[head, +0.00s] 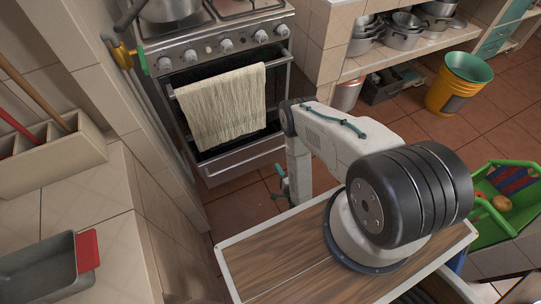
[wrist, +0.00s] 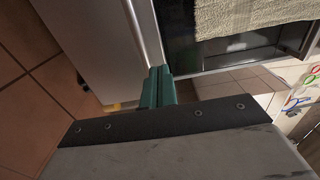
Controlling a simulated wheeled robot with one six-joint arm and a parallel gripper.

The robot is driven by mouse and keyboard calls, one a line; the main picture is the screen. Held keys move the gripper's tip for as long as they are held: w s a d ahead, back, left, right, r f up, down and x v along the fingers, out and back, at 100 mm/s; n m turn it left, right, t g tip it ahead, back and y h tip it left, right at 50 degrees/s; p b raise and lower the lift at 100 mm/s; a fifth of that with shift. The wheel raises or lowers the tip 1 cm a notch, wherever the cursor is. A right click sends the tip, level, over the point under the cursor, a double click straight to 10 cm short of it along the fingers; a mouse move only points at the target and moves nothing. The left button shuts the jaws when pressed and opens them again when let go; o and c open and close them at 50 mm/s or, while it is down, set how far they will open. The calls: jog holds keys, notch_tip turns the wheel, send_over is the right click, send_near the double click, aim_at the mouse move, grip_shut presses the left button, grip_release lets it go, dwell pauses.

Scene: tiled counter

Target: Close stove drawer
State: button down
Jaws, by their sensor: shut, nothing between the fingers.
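The stove (head: 228,45) stands against the wall at the upper left of the head view. Its lower metal front, the drawer (head: 242,160), lies below the dark oven door; I cannot tell how far it stands out. My gripper (head: 281,183) is low on the floor side, in front of and right of the drawer. In the wrist view its green fingers (wrist: 157,88) are together and empty, close to the stove front; contact cannot be told.
A cream towel (head: 222,105) hangs over the oven door handle. A tiled wall edge (head: 130,100) borders the stove on the left. Stacked buckets (head: 460,82) and a green crate (head: 510,200) stand at right.

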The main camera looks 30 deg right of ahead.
aim_at(262, 142)
jog(key=w, duration=1.3)
jog(key=shift+w, duration=0.3)
jog(key=shift+w, duration=2.4)
